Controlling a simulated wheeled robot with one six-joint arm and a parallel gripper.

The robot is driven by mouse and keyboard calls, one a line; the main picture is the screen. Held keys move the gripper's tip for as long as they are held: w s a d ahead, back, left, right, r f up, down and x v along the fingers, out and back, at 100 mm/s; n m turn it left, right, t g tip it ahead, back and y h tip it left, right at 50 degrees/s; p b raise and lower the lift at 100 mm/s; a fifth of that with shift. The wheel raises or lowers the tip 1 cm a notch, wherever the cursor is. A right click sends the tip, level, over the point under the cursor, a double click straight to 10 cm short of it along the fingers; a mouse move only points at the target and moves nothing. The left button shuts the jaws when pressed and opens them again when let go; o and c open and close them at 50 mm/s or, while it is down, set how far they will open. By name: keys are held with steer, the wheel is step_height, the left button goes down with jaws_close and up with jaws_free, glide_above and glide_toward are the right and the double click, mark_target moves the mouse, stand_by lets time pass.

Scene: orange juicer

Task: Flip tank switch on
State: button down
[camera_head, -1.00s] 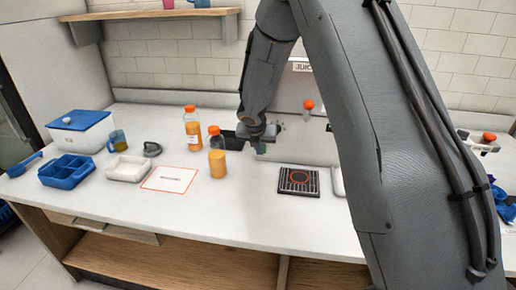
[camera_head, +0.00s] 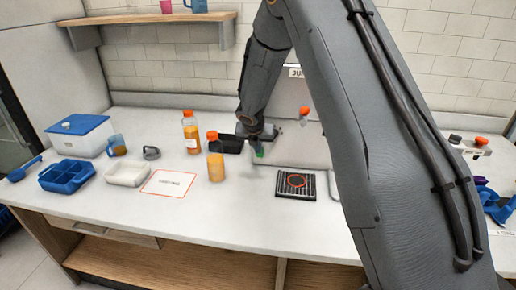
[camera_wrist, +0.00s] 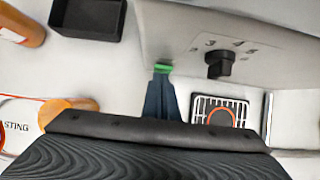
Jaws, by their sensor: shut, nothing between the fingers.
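The juicer (camera_head: 287,140) is a light grey machine standing against the wall, partly hidden by my arm. A black knob (camera_wrist: 219,64) with small marks around it sits on its panel in the wrist view. I cannot tell whether this knob is the tank switch. My gripper (camera_wrist: 161,85) is shut and empty, left of the knob and apart from it, close to the panel's lower edge. It also shows in the head view (camera_head: 258,152). A green patch (camera_wrist: 162,69) shows at its tip; I cannot tell whether it belongs to the fingers or the machine.
A drip tray (camera_head: 284,188) with an orange ring lies in front of the juicer. Two orange-capped juice bottles (camera_head: 216,164) and a black bin (camera_wrist: 88,15) stand to the left. The blue divided tray (camera_head: 67,186) is farther left. The front counter is mostly clear.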

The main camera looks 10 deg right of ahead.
steer(key=shift+d+r, duration=0.15)
steer(key=shift+r, duration=0.05)
steer(key=shift+r+p, duration=0.7)
steer(key=shift+p, duration=0.4)
steer(key=shift+f, duration=0.1)
steer(key=b+v, duration=0.1)
steer(key=v, duration=1)
steer(key=shift+s+a+b, duration=0.35)
steer(key=shift+s+b, duration=0.05)
steer(key=shift+s, duration=0.2)
